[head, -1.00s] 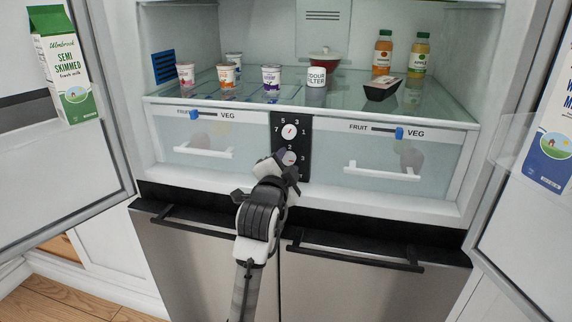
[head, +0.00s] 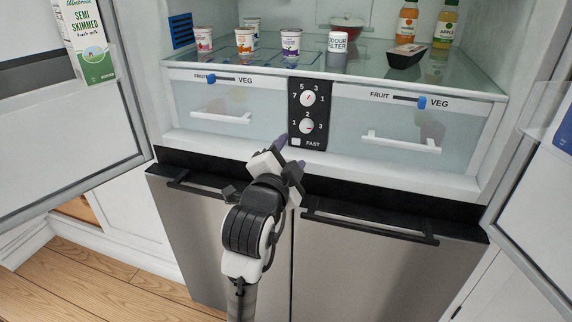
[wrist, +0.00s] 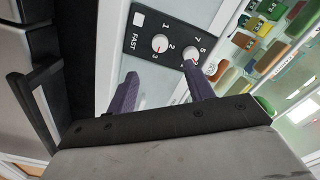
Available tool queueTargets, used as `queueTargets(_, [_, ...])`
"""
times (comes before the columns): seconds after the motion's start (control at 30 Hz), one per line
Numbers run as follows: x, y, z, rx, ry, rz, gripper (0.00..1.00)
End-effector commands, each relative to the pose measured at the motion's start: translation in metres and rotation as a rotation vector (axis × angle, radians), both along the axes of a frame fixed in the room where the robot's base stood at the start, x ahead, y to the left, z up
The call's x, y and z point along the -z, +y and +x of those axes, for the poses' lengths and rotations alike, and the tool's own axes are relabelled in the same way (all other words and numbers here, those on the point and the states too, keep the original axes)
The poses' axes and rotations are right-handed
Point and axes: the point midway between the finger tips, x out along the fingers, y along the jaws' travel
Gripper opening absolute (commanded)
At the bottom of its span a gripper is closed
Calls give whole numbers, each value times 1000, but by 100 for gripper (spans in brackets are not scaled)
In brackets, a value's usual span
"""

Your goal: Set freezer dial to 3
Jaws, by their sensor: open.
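The freezer dial (head: 306,126) is the lower white knob on a black panel (head: 297,112), ringed by 1, 2 and 3. Its red pointer appears turned toward the 3. The dial also shows in the wrist view (wrist: 160,43), with red on its side near the 3. An upper dial (head: 308,98) is marked 1, 3, 5 and 7. My gripper (head: 291,152) is open and empty, below and left of the freezer dial, apart from it. In the wrist view its purple fingers (wrist: 163,80) show in front of the panel, one overlapping the edge of the upper dial.
A FAST button (head: 295,142) sits below the freezer dial. Drawers with FRUIT/VEG sliders flank the panel: left drawer (head: 218,100), right drawer (head: 395,125). Freezer door handles (head: 370,228) stick out below. Open fridge doors stand on both sides, the left one (head: 70,140) close by.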

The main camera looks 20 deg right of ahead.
Motion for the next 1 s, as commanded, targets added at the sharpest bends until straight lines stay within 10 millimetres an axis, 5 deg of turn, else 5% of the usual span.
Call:
queueTargets(0.23, [0,14,-20,-1,0,0,52])
queueTargets(0.67, [-9,26,-17,-29,-15,-29,52])
queueTargets(0.77, [-34,59,-9,-109,-63,-116,52])
queueTargets(1.0, [-130,206,-18,-393,-341,-458,52])
